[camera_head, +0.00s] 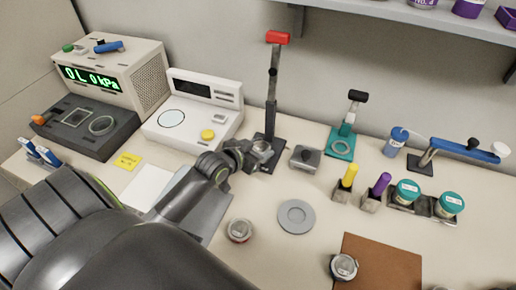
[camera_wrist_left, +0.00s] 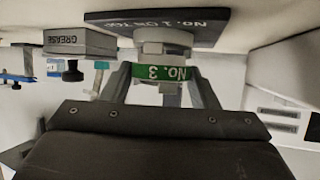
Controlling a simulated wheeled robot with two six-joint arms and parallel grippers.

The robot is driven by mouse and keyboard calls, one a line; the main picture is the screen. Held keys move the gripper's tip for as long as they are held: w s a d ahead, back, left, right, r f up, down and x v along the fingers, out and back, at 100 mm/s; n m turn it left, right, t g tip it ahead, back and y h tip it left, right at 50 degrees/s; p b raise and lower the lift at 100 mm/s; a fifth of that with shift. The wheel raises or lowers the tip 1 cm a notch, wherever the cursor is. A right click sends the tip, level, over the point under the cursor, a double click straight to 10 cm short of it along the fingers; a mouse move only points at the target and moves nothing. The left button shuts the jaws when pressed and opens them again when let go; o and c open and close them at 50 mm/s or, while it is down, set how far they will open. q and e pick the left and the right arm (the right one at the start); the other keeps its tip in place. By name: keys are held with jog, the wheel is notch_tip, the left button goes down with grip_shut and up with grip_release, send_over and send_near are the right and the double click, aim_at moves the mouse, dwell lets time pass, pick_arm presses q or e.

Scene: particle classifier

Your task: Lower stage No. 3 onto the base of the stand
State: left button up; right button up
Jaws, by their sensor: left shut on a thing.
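The stand (camera_head: 272,95) is a dark upright post with a red top and a dark flat base (camera_head: 279,158). In the left wrist view the base (camera_wrist_left: 205,27) appears upside down and bears the words "No. 1 On Top". My left gripper (camera_head: 254,156) is at the base and shut on stage No. 3 (camera_head: 262,148). In the left wrist view stage No. 3 (camera_wrist_left: 175,72) has a green "No. 3" band between the two fingertips (camera_wrist_left: 160,80). Its pale round part is close against the base; I cannot tell whether they touch. My right gripper is not in view.
A small grey grease box (camera_head: 305,158) stands just right of the stand, with a teal stand (camera_head: 342,145) behind it. A white scale (camera_head: 192,110) is to the left. Round metal pieces (camera_head: 240,230) (camera_head: 343,266) and a grey disc (camera_head: 297,216) lie in front.

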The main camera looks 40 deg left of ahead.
pick_arm(q)
jog(key=shift+f, duration=0.25)
jog(key=o, duration=1.1)
jog(key=shift+o, duration=0.2)
jog(key=p+v, duration=0.1)
jog(key=v, duration=1.6)
jog(key=shift+s, duration=0.25)
